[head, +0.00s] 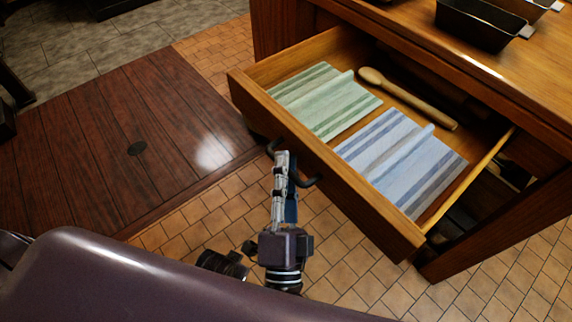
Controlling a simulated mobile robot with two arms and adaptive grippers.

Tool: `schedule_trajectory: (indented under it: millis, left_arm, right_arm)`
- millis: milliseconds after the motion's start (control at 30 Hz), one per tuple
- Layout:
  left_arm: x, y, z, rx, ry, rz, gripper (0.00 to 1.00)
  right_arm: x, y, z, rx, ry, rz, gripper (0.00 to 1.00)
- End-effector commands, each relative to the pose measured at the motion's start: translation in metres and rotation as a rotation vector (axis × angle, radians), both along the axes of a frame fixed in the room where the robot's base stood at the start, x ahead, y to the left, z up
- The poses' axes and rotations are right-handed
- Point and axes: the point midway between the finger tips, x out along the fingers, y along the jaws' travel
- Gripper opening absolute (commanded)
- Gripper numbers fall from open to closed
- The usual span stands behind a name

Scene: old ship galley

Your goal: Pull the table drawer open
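The wooden table drawer (332,181) stands well open from the table (420,45), with its inside showing. On its front is a dark curved handle (308,182), whose middle is hidden by my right gripper. My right gripper (283,163) comes up from below, seen nearly edge-on, with its fingers close together at the handle; it looks shut on it. My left gripper is not in view.
The drawer holds a green striped cloth (322,100), a blue striped cloth (400,160) and a wooden spoon (410,98). A dark pan (478,25) stands on the table. Tiled floor (355,262) and dark planks (120,135) lie clear in front.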

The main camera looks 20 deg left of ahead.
Motion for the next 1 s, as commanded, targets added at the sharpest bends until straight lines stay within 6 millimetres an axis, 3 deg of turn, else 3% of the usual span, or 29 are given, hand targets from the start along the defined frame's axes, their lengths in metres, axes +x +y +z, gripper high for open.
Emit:
schedule_trajectory:
  millis: [233,700,1000]
  left_arm:
    - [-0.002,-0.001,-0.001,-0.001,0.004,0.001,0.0]
    - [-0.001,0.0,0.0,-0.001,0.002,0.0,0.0]
    - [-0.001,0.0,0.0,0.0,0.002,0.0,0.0]
  right_arm:
    - [-0.013,-0.003,-0.006,-0.001,0.001,0.0,0.17]
    - [-0.094,-0.022,-0.041,-0.001,0.002,0.001,0.17]
    - [-0.109,-0.026,-0.046,0.0,0.0,0.0,0.17]
